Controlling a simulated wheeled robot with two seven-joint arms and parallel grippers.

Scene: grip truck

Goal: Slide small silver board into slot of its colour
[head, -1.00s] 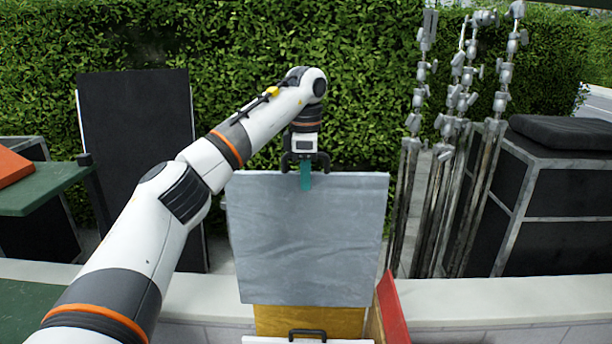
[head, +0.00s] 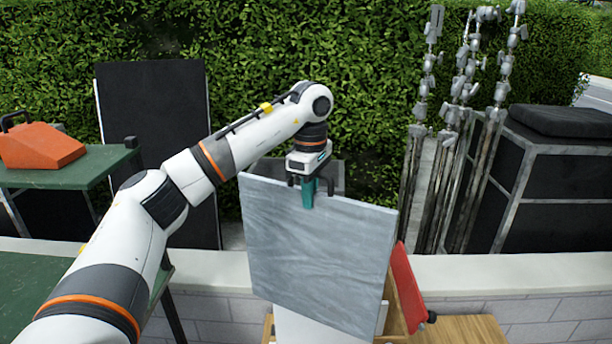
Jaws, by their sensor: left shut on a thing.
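My left gripper (head: 309,188) is shut on the top edge of a silver-grey board (head: 316,255), which hangs below it. A teal piece (head: 308,193) shows between the fingers at the board's top edge. The board is turned at an angle, its right side lower in the picture. It hides most of what is behind and below, so I cannot see any slot. Below it a white panel (head: 305,328) and a red panel (head: 405,290) show beside a wooden piece. I cannot tell whether the board touches them. My right gripper is not in view.
A wooden surface (head: 468,329) lies low at right. A low pale wall (head: 490,272) runs behind. A green table (head: 75,172) with an orange case (head: 40,147) stands at left, a black panel (head: 155,150) behind. Metal stands (head: 440,190) and a black case (head: 545,175) stand at right.

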